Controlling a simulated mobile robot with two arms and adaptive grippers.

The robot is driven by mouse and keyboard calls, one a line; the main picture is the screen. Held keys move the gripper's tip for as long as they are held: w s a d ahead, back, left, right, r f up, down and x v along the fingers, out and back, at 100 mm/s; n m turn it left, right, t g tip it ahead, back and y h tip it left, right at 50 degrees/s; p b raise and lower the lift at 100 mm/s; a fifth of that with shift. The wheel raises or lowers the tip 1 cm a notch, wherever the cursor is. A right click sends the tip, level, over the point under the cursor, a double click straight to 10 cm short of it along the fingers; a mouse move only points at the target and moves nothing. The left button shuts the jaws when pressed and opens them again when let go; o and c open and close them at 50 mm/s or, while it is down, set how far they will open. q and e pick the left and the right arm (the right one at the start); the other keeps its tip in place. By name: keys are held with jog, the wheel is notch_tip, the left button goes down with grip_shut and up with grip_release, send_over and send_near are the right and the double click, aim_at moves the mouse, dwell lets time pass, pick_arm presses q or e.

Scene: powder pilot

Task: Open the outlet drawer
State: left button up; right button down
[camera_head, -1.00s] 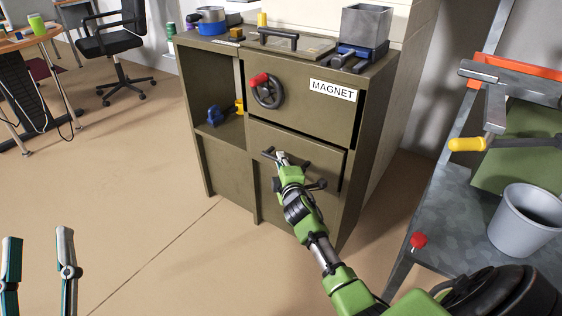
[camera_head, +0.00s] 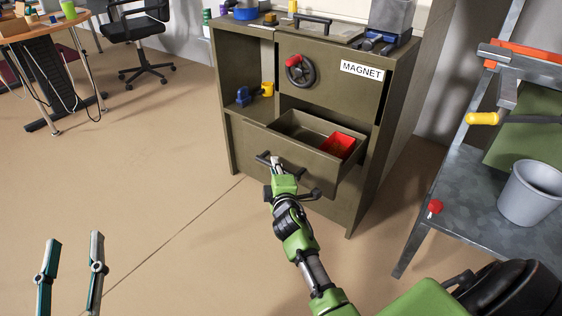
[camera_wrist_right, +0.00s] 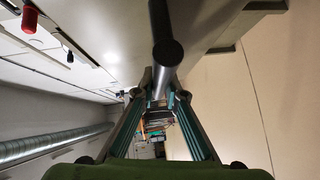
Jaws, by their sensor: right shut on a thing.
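The outlet drawer (camera_head: 262,141) in the olive cabinet (camera_head: 243,52) stands pulled out, below the panel labelled MAGNET. A red box (camera_head: 338,146) lies inside it toward the right. My right gripper (camera_head: 275,162) is shut on the dark bar handle at the left of the drawer front. In the right wrist view the handle (camera_wrist_right: 167,52) runs between the fingers (camera_wrist_right: 155,88). My left gripper (camera_head: 70,262) is open and empty at the lower left, over bare floor, far from the drawer.
A red-knobbed handwheel (camera_head: 300,71) sits on the cabinet above the drawer. At right, a metal bench (camera_head: 465,190) holds a grey bucket (camera_head: 532,193). A desk and black chair (camera_head: 137,35) stand at back left. The floor in front of the cabinet is clear.

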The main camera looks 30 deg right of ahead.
jog(key=shift+s+a, duration=0.25)
jog(key=shift+a, duration=0.35)
jog(key=shift+s+a, duration=0.25)
jog(key=shift+a, duration=0.35)
jog(key=c, duration=2)
grip_release()
jog(key=shift+c, duration=0.2)
pick_arm(q)
jog(key=shift+s+a, duration=0.2)
jog(key=shift+a, duration=0.3)
pick_arm(e)
jog(key=v, duration=1.2)
jog(key=shift+d, duration=0.1)
